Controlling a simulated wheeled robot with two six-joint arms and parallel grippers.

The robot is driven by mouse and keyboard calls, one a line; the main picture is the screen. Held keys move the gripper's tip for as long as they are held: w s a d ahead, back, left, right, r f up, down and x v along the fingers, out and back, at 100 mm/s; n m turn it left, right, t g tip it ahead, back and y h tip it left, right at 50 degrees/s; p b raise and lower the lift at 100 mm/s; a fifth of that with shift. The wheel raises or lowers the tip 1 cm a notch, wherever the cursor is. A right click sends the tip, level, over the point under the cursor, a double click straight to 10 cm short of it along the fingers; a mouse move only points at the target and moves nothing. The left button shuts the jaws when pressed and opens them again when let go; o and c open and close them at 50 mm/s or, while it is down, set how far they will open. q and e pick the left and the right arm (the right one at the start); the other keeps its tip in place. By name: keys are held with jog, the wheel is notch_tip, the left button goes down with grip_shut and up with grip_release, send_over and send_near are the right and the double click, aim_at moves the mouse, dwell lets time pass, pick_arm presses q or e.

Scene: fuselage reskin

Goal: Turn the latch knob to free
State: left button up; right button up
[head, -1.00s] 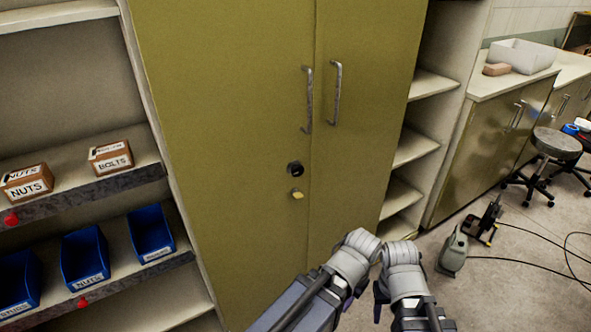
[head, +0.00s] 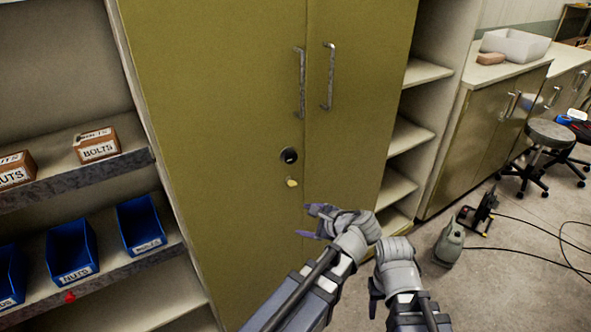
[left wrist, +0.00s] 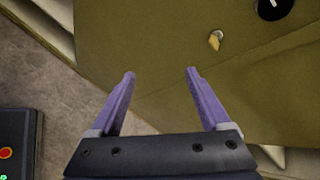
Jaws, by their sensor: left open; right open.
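The tall olive cabinet (head: 220,90) has a round black knob (head: 289,156) with a pale mark on its left door, near the door seam. A small yellow key-like knob (head: 292,182) is just below it. In the left wrist view, the yellow piece (left wrist: 215,40) is ahead of the fingers, and the black knob (left wrist: 272,8) is cut by the top edge. My left gripper (head: 303,220) is open and empty, below the yellow piece and apart from it; its purple fingers (left wrist: 161,73) are spread. My right gripper (head: 376,298) is lower right, open, its fingers mostly hidden.
Two bar handles (head: 301,82) (head: 328,76) stand out above the knobs. Shelves with blue bins (head: 72,255) and labelled boxes (head: 98,145) are at left. Open shelves (head: 408,135) are at right. A grey-green machine (head: 449,243) and cables lie on the floor.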

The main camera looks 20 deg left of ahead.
pick_arm(q)
jog(key=w+a+r+m+t+y+b, duration=0.1)
jog(key=w+a+r+m+t+y, duration=0.15)
jog(key=w+r+m, duration=0.25)
jog(key=m+t+y+b, duration=0.1)
jog(key=m+t+y, duration=0.15)
jog(key=m, duration=0.25)
send_near(293, 159)
jog(key=shift+x, duration=4.1)
pick_arm(e)
jog(key=shift+f, duration=1.45)
pick_arm(q)
grip_shut()
